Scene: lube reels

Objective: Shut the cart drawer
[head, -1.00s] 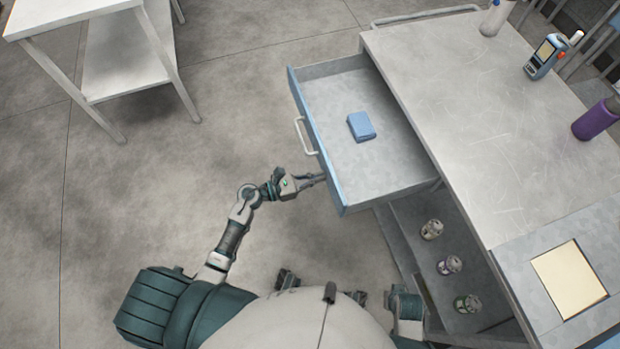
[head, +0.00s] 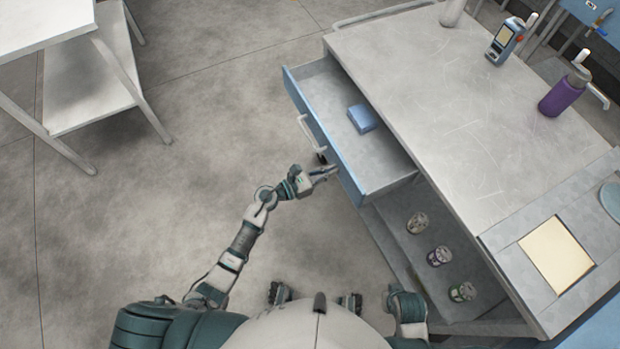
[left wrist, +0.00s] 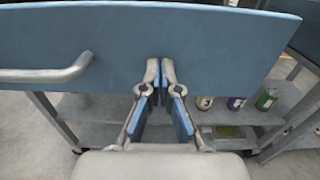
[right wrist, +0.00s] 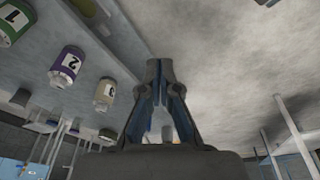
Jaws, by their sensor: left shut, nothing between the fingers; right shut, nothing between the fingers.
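The cart drawer (head: 365,125) is partly pulled out of the grey cart (head: 440,90), with a blue front and a pale bar handle (head: 311,132). A small blue box (head: 362,118) lies inside it. My left gripper (head: 332,170) is shut and empty at the outer side of the drawer front, near its lower right end in the head view. In the left wrist view its fingertips (left wrist: 167,62) are at the blue front (left wrist: 110,35), right of the handle; I cannot tell whether they touch. My right gripper (right wrist: 160,65) is shut and empty, near the lower shelf's cans.
Several numbered cans (head: 438,256) stand on the cart's lower shelf. A purple bottle (head: 561,95), a handheld meter (head: 505,42) and a yellowish sheet (head: 556,255) are on top. A white table (head: 40,30) stands at upper left. The floor left of the drawer is clear.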

